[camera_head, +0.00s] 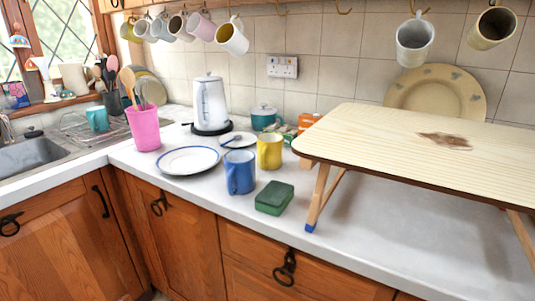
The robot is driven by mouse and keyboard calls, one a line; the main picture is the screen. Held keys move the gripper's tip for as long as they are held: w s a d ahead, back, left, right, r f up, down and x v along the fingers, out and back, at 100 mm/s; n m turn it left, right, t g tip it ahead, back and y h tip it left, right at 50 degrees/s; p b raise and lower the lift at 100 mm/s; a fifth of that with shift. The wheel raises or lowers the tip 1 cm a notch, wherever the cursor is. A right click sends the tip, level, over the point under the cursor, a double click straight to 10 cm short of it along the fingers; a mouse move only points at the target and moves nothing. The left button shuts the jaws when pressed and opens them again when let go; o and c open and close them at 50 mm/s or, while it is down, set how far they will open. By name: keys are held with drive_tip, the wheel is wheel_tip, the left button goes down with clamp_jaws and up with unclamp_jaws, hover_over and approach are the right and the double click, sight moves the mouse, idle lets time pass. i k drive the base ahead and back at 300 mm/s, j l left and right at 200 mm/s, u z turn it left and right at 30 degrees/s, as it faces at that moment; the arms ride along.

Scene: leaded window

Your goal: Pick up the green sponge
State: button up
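The green sponge (274,198) is a dark green block lying on the white counter (215,204) near its front edge. It sits just right of and in front of a blue mug (240,172). A leg of the small wooden folding table stands to its right, apart from it. The sponge's top and front are in plain view, with nothing on it. My gripper does not show in the head camera view.
A yellow mug (269,151) stands behind the sponge. A white plate with a blue rim (188,160), a pink utensil cup (144,128) and a white kettle (209,104) are to the left. The folding table (430,140) overhangs the counter at right. Mugs hang above.

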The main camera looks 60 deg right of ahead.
sight(275, 196)
drive_tip(key=z, duration=2.75)
drive_tip(key=u, duration=1.35)
drive_tip(key=k+l+u, duration=0.1)
drive_tip(key=u, duration=0.4)
drive_tip(key=k+u, duration=0.1)
drive_tip(key=u, duration=0.35)
drive_tip(key=k+u, duration=0.1)
drive_tip(key=u, duration=0.4)
drive_tip(key=k+j, duration=0.25)
drive_tip(key=k, duration=0.25)
drive_tip(key=k+j, duration=0.3)
drive_tip(key=k, duration=0.15)
drive_tip(key=l+u, duration=0.05)
